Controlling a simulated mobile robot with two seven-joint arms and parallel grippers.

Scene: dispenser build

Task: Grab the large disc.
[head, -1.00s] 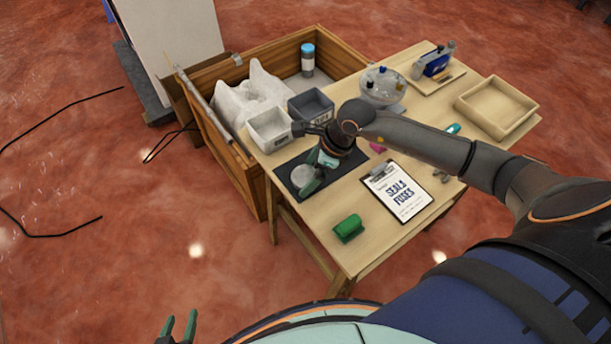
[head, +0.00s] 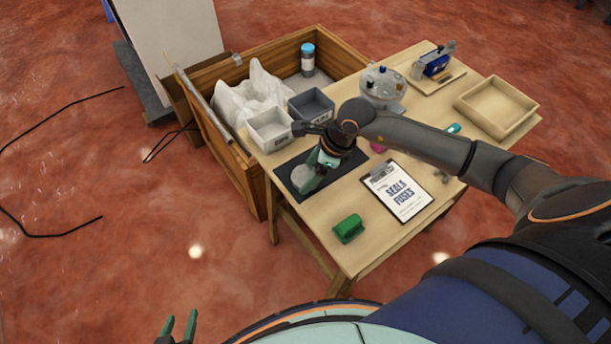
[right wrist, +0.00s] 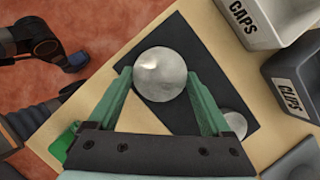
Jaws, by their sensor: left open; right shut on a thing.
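The large disc (head: 301,175) is round, flat and silvery grey, over the dark mat (head: 285,167) at the table's near left corner. It also shows in the right wrist view (right wrist: 160,74), between the fingertips. My right gripper (right wrist: 160,84) is shut on the disc, one green finger against each side. I cannot tell whether the disc is touching the mat. A smaller grey disc (right wrist: 236,124) is partly hidden by the right-hand finger. My left gripper (head: 180,328) is open and empty at the bottom edge of the head view, away from the table.
A white CAPS bin (right wrist: 250,18) and a dark CLIPS bin (right wrist: 292,82) stand just beyond the mat. A clipboard (head: 401,195) and a green block (head: 349,228) lie on the near side. A wooden tray (head: 497,105) and clear round holder (head: 383,85) stand farther off.

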